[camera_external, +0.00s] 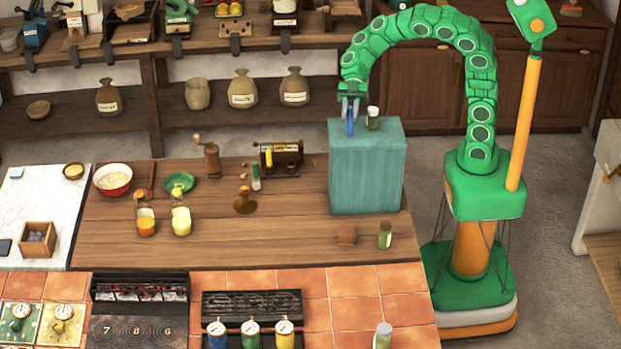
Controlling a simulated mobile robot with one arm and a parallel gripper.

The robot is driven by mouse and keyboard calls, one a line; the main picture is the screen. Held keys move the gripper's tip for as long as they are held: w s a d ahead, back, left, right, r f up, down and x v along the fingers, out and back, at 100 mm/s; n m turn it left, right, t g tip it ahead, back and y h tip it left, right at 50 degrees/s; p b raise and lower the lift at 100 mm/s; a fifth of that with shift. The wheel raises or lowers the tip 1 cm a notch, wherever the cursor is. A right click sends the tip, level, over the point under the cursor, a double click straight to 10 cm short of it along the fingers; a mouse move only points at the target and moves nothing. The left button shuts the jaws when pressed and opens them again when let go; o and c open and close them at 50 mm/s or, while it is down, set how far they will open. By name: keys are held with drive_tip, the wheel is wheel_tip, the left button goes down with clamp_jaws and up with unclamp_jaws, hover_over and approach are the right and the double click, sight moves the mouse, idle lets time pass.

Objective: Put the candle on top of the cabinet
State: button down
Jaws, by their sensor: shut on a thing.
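The cabinet (367,178) is a teal box standing at the right end of the wooden counter. My gripper (350,104) points down over the left part of its top. It is shut on a slim blue upright thing (350,125), which looks like the candle. The candle's lower end is at or just above the cabinet top; I cannot tell whether it touches. The gripper fingers hide the candle's upper part. A small dark green jar with a pale lid (373,117) stands on the cabinet top, just right of the candle.
The counter's front middle (270,250) is clear. Loaded shelves run behind.

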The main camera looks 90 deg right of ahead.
drive_tip(key=shift+f, duration=0.15)
drive_tip(key=c, duration=0.9)
unclamp_jaws()
drive_tip(key=shift+c, duration=0.2)
drive_tip(key=shift+r, duration=0.2)
drive_tip(key=v, duration=1.2)
drive_tip(key=shift+o, duration=0.3)
